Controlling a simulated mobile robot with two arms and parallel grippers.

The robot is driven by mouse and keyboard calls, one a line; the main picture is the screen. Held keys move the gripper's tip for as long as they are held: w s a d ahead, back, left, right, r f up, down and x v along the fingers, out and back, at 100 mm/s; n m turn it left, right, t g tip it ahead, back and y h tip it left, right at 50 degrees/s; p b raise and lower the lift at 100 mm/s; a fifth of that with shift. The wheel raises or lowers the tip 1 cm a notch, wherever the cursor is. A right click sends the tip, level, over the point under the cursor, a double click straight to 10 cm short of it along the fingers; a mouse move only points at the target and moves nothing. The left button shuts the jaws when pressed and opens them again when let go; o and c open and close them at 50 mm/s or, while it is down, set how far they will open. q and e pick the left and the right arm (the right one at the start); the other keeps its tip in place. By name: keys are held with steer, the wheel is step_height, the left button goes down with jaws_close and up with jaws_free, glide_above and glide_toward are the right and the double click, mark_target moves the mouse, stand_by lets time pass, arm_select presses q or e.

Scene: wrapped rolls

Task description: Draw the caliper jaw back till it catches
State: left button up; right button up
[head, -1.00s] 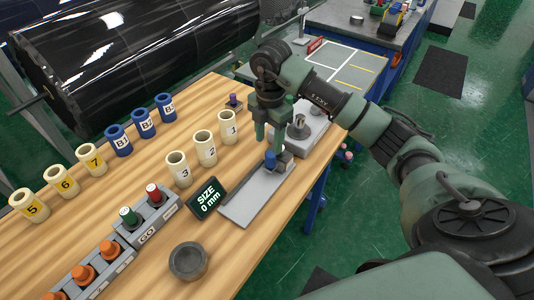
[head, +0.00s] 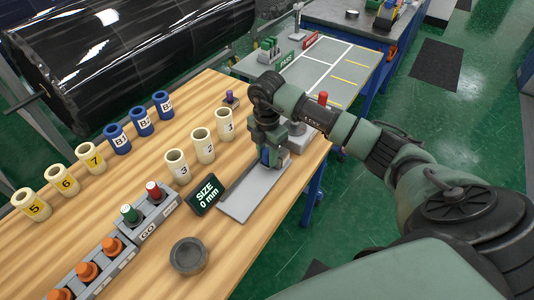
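The caliper is a flat grey plate (head: 247,195) on the wooden bench, with a sliding jaw at its far end. The jaw carries a blue knob (head: 265,157), which my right gripper partly hides. My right gripper (head: 270,156) points down with its fingers at the knob. I cannot tell whether the fingers are shut on it or only around it. A black display (head: 206,195) beside the plate reads "SIZE 0 mm". My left gripper is out of view.
Cream rings numbered 1, 2 and 3 (head: 203,146) stand left of the caliper, with blue rings (head: 140,121) behind. A button box (head: 147,219) and a dark round dish (head: 188,256) are nearer. The bench edge is close on the right.

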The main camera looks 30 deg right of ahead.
jaws_close()
steer(key=shift+r, duration=0.1)
stand_by(1.1)
